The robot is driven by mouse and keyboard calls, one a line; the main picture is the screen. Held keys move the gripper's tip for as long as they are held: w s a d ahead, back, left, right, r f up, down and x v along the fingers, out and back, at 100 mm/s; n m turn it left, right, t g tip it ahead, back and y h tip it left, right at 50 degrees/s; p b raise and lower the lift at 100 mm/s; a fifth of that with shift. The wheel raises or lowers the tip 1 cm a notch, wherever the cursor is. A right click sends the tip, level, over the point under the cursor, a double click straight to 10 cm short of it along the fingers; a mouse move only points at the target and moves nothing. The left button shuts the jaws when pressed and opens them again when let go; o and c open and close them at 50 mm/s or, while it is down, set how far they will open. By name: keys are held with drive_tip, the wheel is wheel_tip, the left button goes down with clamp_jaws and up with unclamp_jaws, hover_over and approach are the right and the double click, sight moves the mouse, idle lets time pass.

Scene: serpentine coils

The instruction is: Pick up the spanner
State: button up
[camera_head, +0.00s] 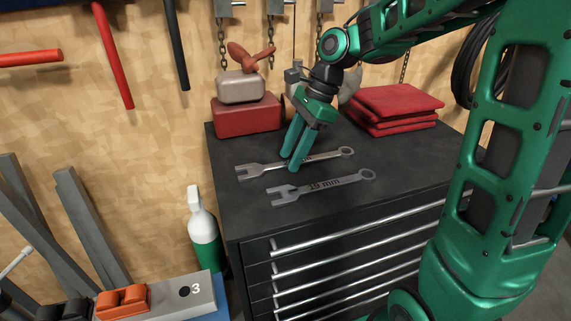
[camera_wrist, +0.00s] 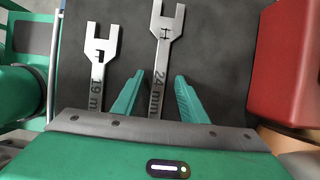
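Two grey metal spanners lie flat on the black top of the drawer cabinet. The farther spanner (camera_head: 325,156) is marked 24 mm in the wrist view (camera_wrist: 160,60). The nearer spanner (camera_head: 320,187) is marked 19 mm and lies left of it in the wrist view (camera_wrist: 97,70). My gripper (camera_head: 288,162) points down over the 24 mm spanner and hides part of its handle. In the wrist view my gripper (camera_wrist: 160,76) is open, with a finger on each side of that handle. I cannot tell how far the fingertips are above the top.
A red box (camera_head: 248,115) with a beige vise-like piece stands behind left; its side shows at the right of the wrist view. Folded red cloths (camera_head: 394,109) lie at the back right. A spray bottle (camera_head: 203,235) stands left of the cabinet (camera_head: 240,215). The front left top is clear.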

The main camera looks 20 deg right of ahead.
clamp_jaws()
